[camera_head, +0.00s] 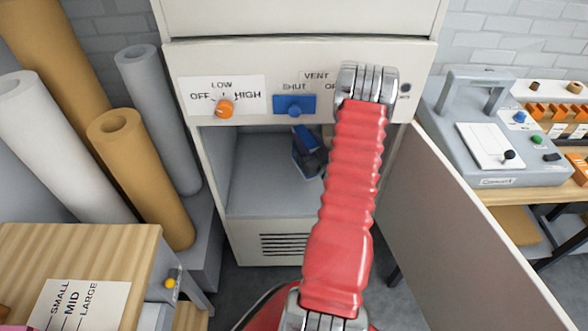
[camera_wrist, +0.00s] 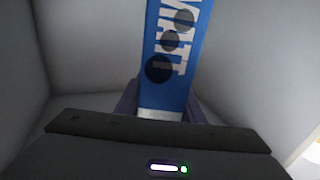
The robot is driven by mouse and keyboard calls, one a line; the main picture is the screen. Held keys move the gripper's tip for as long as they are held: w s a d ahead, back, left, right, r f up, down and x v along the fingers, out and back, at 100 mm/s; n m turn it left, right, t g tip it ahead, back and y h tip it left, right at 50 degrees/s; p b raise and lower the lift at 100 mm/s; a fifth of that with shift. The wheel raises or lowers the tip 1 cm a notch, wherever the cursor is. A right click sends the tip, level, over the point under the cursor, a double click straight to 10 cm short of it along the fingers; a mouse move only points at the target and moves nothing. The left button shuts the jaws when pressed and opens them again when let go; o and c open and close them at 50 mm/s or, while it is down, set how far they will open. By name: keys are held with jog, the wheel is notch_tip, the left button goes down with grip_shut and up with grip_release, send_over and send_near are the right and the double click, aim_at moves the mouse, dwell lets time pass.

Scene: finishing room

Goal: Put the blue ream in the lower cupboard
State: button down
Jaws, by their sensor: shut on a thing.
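The blue ream (camera_wrist: 180,60) shows in the wrist view with white letters and dark round spots on its face. My gripper (camera_wrist: 162,105) is shut on it, with a dark finger at each side of its near end. The lower cupboard (camera_head: 265,190) stands open under the control panel. In the head view, my gripper (camera_head: 306,160) is inside the cupboard opening, and the blue ream is largely hidden there by my arm. Grey inner walls surround the ream in the wrist view. Whether the ream touches the cupboard floor I cannot tell.
The cupboard door (camera_head: 475,225) hangs open to the right. A panel with an orange knob (camera_head: 224,107) and a blue slider (camera_head: 294,105) is just above the opening. Paper rolls (camera_head: 130,165) stand at the left. A grey machine (camera_head: 490,130) sits on the right bench.

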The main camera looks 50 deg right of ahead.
jog(key=shift+s+d, duration=0.35)
jog(key=shift+f, duration=2.85)
jog(key=shift+f, duration=2.2)
jog(key=c, duration=1.2)
grip_release()
jog(key=shift+s, duration=0.1)
